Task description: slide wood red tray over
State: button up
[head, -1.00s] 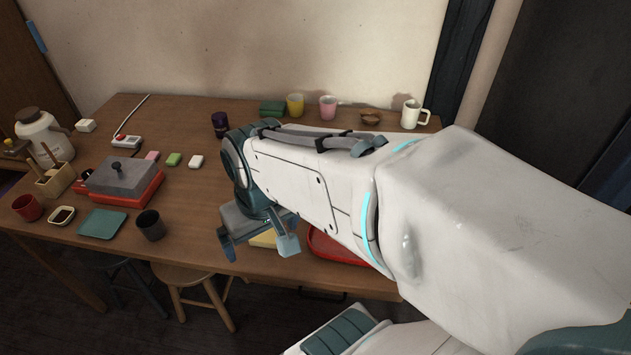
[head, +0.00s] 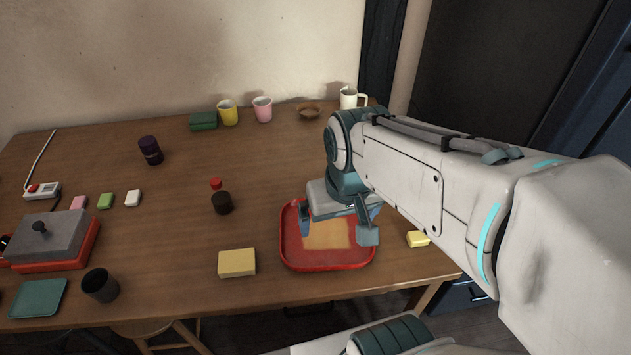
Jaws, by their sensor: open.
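The red tray (head: 327,266) with a wood-coloured inner panel lies near the front edge of the wooden table, right of the middle. My gripper (head: 338,238) is open and points down over the tray, with its two fingers spread apart. I cannot tell whether the fingers touch the tray. The gripper and wrist hide the tray's far right part.
A yellow block (head: 237,262) lies left of the tray, and a small yellow piece (head: 417,239) lies right of it. A dark bottle with a red cap (head: 221,197) stands behind to the left. Cups line the back. The table (head: 270,165) is clear behind the tray.

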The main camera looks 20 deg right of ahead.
aim_at(330, 245)
jog(key=z, duration=0.5)
jog(key=k, duration=1.25)
jog(key=u, duration=0.15)
jog(key=i, duration=0.8)
jog(key=u, duration=0.65)
